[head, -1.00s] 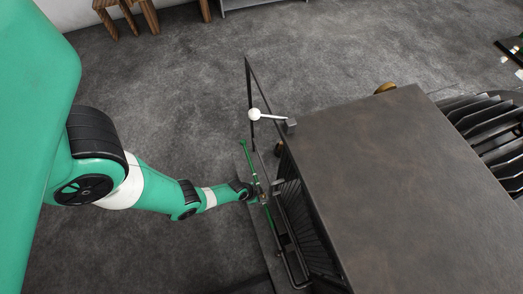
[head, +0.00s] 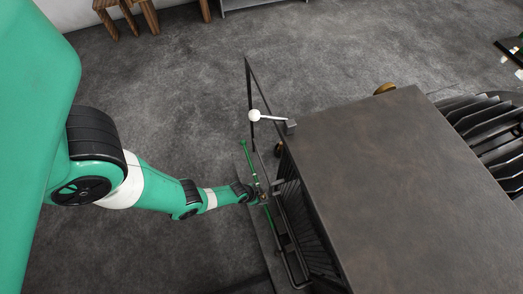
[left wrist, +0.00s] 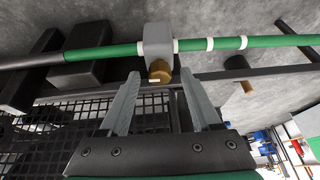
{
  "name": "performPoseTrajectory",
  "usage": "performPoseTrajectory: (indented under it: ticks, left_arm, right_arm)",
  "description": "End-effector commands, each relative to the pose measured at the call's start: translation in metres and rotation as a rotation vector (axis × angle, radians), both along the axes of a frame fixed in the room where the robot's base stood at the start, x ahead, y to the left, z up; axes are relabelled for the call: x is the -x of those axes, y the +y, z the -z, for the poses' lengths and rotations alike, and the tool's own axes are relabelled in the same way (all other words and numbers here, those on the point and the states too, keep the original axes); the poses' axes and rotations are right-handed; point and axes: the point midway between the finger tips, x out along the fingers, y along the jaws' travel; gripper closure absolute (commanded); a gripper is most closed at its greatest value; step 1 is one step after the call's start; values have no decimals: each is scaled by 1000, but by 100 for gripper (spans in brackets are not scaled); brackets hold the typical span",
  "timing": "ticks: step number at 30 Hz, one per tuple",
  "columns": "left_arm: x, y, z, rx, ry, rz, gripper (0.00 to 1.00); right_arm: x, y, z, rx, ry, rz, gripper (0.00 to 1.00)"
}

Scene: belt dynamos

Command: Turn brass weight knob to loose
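The brass weight knob (left wrist: 160,72) is short and round, with a small pale mark on its face. It sticks out from under a grey block (left wrist: 158,40) on a green bar with white bands (left wrist: 215,44). In the left wrist view my left gripper (left wrist: 159,76) is open, with one grey finger on each side of the knob. I see gaps between the knob and both fingers. In the head view my left gripper (head: 266,191) is at the green bar (head: 248,160), beside the machine, and the knob is too small to make out. My right gripper is not in view.
A large dark metal cabinet (head: 390,170) stands right of my left gripper. A dark frame and a lever with a white ball (head: 254,115) rise beyond the bar. Black mesh (left wrist: 60,130) lies close by in the left wrist view.

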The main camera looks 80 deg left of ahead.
Motion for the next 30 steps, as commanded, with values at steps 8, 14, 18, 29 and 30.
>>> performPoseTrajectory:
  ticks: [8,14,18,29,30]
  left_arm:
    - [2,-1,-7,0,0,0,36]
    - [17,-4,-47,-1,0,0,36]
    - [31,-8,-78,0,0,-1,36]
    - [47,-13,-106,0,0,0,36]
    - [47,-13,-106,0,0,0,36]
  right_arm:
    - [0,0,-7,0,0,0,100]
    - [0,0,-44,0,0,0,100]
    - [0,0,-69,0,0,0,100]
    - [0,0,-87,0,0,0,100]
    - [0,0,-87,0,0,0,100]
